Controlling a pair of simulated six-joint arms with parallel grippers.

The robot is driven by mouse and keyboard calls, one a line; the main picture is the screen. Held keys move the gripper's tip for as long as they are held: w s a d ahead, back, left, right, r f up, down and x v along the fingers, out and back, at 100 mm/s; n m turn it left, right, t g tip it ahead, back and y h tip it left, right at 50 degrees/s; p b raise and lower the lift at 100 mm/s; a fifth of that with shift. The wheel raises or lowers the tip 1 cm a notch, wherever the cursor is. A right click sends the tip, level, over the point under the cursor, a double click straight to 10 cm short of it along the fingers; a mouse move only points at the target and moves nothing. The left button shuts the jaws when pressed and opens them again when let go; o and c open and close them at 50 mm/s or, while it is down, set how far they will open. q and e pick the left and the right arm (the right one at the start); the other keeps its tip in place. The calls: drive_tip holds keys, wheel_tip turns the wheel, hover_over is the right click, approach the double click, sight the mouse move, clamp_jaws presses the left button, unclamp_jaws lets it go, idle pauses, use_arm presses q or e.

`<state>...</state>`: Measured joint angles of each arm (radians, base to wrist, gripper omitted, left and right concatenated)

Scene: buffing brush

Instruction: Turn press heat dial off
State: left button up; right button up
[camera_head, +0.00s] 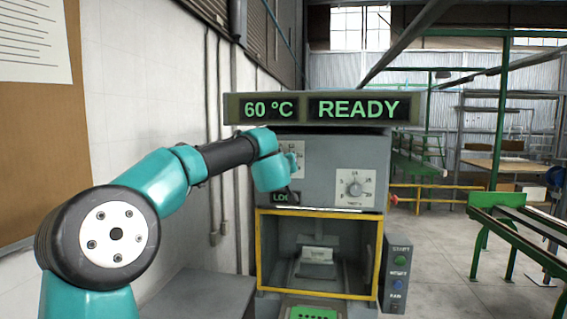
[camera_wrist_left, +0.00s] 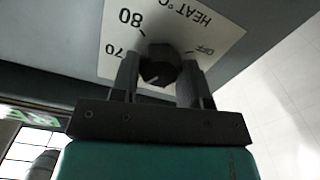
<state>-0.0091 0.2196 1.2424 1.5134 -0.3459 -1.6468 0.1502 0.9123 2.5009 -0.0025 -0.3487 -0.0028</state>
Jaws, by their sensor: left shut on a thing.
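The heat dial is a dark knob (camera_wrist_left: 158,66) on a white scale plate (camera_wrist_left: 218,38) marked HEAT °C, 70, 80 and OFF, upside down in the left wrist view. My left gripper (camera_wrist_left: 159,78) has one finger on each side of the knob and is shut on it. A pale pointer line shows on the knob, but I cannot tell exactly which mark it meets. In the head view my left gripper (camera_head: 291,172) is at the press front and hides the heat knob; part of its plate shows behind. My right gripper is not in view.
The press display (camera_head: 320,109) reads 60 °C and READY. A second dial (camera_head: 354,188) sits to the right on the grey panel. Below is a yellow-framed opening (camera_head: 260,255), with a button box (camera_head: 397,272) at its right.

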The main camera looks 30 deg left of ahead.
use_arm(q)
drive_tip(key=shift+c, duration=1.4)
drive_tip(key=shift+n, duration=0.4)
drive_tip(key=n, duration=2.9)
